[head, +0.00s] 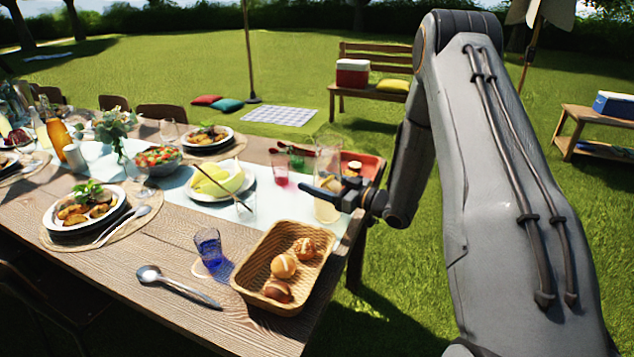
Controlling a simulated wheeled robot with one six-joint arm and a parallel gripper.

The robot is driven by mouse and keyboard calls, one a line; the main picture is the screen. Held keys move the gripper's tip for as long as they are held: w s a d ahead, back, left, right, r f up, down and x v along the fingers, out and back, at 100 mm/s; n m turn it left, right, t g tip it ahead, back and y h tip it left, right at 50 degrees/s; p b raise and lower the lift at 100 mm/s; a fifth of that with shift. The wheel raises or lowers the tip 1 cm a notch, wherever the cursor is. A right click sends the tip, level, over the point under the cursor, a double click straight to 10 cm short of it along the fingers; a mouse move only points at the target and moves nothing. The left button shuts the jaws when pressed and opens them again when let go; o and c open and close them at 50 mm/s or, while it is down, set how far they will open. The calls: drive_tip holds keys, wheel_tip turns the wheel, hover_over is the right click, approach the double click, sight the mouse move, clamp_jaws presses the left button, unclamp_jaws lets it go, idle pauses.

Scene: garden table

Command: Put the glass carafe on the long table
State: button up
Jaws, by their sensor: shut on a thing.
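The glass carafe (327,209) is clear, with a pale yellowish lower part, and is upright at the right end of the long table (140,262). My gripper (324,190) reaches in from the right and is shut on the carafe around its middle. The dark jaws cover part of the glass. In the picture the carafe's base overlaps the tabletop near its right edge; I cannot tell whether it touches the wood or hangs just above it.
A bread basket (253,297) stands in front of the carafe, with a blue glass (208,247) and a large spoon (180,286) to its left. A plate of yellow food (192,194) and a red tumbler (280,170) are close by. An orange tray (372,168) is behind.

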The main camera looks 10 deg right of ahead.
sight(340, 189)
drive_tip(key=shift+f, duration=0.1)
drive_tip(key=o, duration=2)
drive_tip(key=shift+r, duration=0.2)
drive_tip(key=b+v, duration=0.1)
drive_tip(key=v, duration=1.1)
drive_tip(key=shift+f, duration=0.1)
